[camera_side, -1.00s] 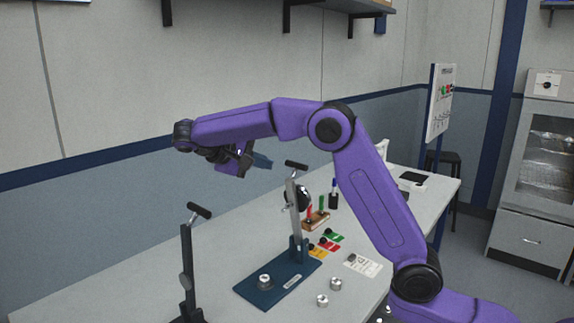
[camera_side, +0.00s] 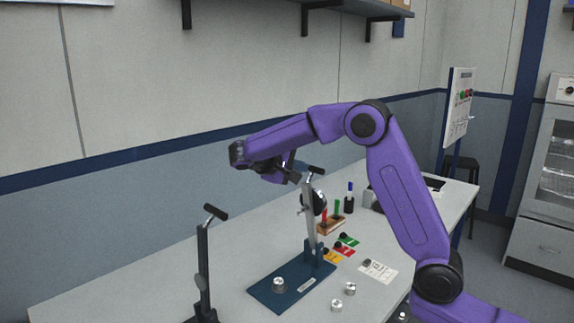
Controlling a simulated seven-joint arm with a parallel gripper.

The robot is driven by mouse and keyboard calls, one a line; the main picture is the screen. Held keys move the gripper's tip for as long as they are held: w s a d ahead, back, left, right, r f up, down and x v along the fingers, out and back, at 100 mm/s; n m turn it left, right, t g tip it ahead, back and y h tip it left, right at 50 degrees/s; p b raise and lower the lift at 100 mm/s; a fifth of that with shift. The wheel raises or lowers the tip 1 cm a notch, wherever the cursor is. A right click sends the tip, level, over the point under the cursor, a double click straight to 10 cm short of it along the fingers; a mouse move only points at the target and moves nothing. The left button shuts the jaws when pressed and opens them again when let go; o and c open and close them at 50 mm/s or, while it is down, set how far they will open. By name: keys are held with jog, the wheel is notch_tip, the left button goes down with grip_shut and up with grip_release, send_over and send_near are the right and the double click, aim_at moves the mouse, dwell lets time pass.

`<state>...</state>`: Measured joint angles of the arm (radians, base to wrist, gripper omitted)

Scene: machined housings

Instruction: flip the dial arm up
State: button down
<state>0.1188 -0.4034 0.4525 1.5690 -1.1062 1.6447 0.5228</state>
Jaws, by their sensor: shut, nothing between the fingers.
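A silver arm (camera_side: 310,215) stands nearly upright on a blue base plate (camera_side: 262,293), its foot in a blue block (camera_side: 320,256). A black crossbar handle (camera_side: 317,170) tops it. A round black part (camera_side: 320,201) shows just right of the arm; I cannot tell if it is attached. No dial marks are readable. My gripper (camera_side: 296,174) is shut and empty, just left of the crossbar handle and at about its height. Its fingertips are small and dark here, and I cannot tell whether they touch the handle.
A dark post (camera_side: 203,265) with a similar crossbar stands at the front left. Metal knobs (camera_side: 336,304) lie beside the plate. The bench's left rear is clear.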

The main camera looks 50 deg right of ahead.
jog(key=shift+x, duration=1.05)
jog(key=d+y, duration=0.3)
jog(key=d, duration=0.6)
jog(key=shift+r+y, duration=0.2)
jog(key=shift+y, duration=0.1)
